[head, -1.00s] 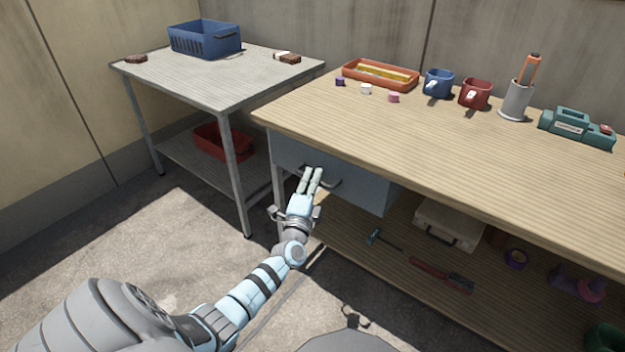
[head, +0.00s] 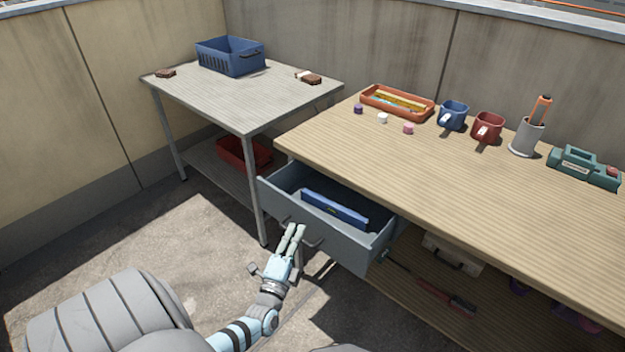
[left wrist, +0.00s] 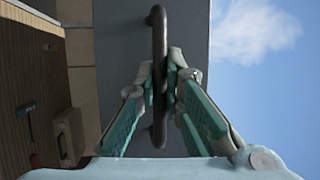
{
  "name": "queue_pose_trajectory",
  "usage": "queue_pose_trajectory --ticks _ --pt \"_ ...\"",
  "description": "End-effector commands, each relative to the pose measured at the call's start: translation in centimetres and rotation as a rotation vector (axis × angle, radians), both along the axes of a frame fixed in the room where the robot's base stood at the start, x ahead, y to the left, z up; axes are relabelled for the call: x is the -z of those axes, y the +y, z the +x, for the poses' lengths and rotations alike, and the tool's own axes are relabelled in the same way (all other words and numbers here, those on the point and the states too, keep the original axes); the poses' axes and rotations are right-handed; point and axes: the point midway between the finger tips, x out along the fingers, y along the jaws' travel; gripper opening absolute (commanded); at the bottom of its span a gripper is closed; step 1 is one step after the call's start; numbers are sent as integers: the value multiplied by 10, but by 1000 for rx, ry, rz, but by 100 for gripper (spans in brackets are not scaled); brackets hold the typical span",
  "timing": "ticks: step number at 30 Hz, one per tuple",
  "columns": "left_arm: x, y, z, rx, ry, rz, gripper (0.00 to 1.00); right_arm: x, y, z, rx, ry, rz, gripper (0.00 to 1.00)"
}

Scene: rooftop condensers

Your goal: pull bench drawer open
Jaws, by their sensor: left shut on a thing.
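The bench drawer (head: 340,244) is grey-blue and stands pulled out from under the wooden bench top (head: 420,180). A blue flat case (head: 335,209) lies inside it. My left gripper (head: 293,232) is at the drawer's front. In the left wrist view, my left gripper (left wrist: 162,85) is shut on the dark bar handle (left wrist: 158,50), with one finger on each side of it. The drawer front (left wrist: 190,25) fills the area behind the handle. My right gripper is not in view.
A metal side table (head: 240,110) with a blue basket (head: 231,57) stands at the left, and a red bin (head: 243,153) sits on its shelf. The floor (head: 150,240) in front is clear.

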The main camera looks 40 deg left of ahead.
Motion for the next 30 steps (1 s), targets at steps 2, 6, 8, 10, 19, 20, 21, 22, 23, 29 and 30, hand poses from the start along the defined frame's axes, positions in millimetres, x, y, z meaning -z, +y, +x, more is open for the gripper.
queue_pose_trajectory --ticks 2,6,8,10,19,20,21,22,23,29,30 --pt "-4 -1 -20 -1 6 -2 0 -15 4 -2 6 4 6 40" --pt "-2 -1 -50 -2 5 -2 0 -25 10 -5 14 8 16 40" --pt "-2 -1 -60 -1 3 -3 0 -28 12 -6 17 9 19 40" --pt "-1 -2 -71 -2 2 -2 0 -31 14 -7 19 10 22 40" --pt "1 -2 -92 -2 -1 -3 0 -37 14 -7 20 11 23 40" --pt "1 -2 -92 -2 -1 -3 0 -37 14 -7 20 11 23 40" --pt "1 -2 -93 -2 -1 -3 0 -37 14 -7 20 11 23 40" --pt "1 -2 -93 -2 -1 -3 0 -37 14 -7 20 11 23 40" --pt "1 -2 -93 -2 -1 -3 0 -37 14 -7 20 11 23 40" --pt "1 -2 -93 -3 0 -3 0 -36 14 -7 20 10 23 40" --pt "1 -2 -93 -3 0 -3 12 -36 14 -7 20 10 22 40"
